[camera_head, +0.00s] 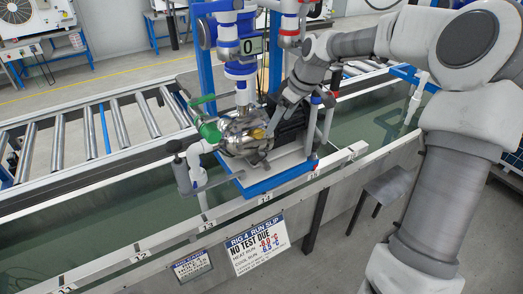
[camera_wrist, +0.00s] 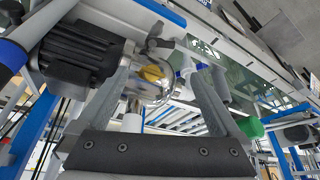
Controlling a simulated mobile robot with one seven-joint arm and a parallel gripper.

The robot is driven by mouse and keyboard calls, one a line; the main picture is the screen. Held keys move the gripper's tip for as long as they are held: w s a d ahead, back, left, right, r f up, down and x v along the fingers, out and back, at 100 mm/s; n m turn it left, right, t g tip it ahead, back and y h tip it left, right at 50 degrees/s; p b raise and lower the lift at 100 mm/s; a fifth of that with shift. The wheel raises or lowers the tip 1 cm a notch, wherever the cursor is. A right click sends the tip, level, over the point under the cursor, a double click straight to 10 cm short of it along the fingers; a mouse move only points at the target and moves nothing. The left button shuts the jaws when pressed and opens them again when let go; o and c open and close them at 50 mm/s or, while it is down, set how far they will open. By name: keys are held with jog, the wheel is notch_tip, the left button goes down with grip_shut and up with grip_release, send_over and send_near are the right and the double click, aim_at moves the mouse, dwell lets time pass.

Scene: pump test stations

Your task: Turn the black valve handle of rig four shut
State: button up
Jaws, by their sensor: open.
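The rig's pump (camera_head: 240,135) is a shiny metal body with a yellow part (camera_head: 258,133), standing on a blue-edged base. A dark grey to black handle (camera_head: 182,172) sits at the rig's left end by a white pipe elbow; I cannot tell its exact turn position. In the wrist view my gripper (camera_wrist: 160,74) is open, fingers either side of the pump's yellow part (camera_wrist: 153,72), with nothing held.
A slip (camera_head: 257,244) on the trough front reads "RIG 4 RUN SLIP, NO TEST DUE". A blue frame (camera_head: 204,60) with a display reading 0 rises behind the pump. A black motor (camera_head: 290,121) is at the pump's right. A roller conveyor (camera_head: 115,125) runs behind the water trough.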

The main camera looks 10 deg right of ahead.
aim_at(259, 158)
jog(key=b+x, duration=0.2)
jog(key=x, duration=1.5)
jog(key=shift+b, duration=0.35)
jog(key=c, duration=1.1)
jog(key=m+b, duration=0.1)
jog(key=m+h+b, duration=0.1)
jog(key=shift+w+a+f+m+t, duration=0.1)
jog(key=shift+a+f+m+t, duration=0.2)
jog(key=shift+a, duration=0.1)
jog(key=shift+w+a+r+m+h+b, duration=0.15)
jog(key=shift+m+h+b, duration=0.25)
jog(key=shift+m, duration=0.5)
jog(key=shift+r, duration=0.1)
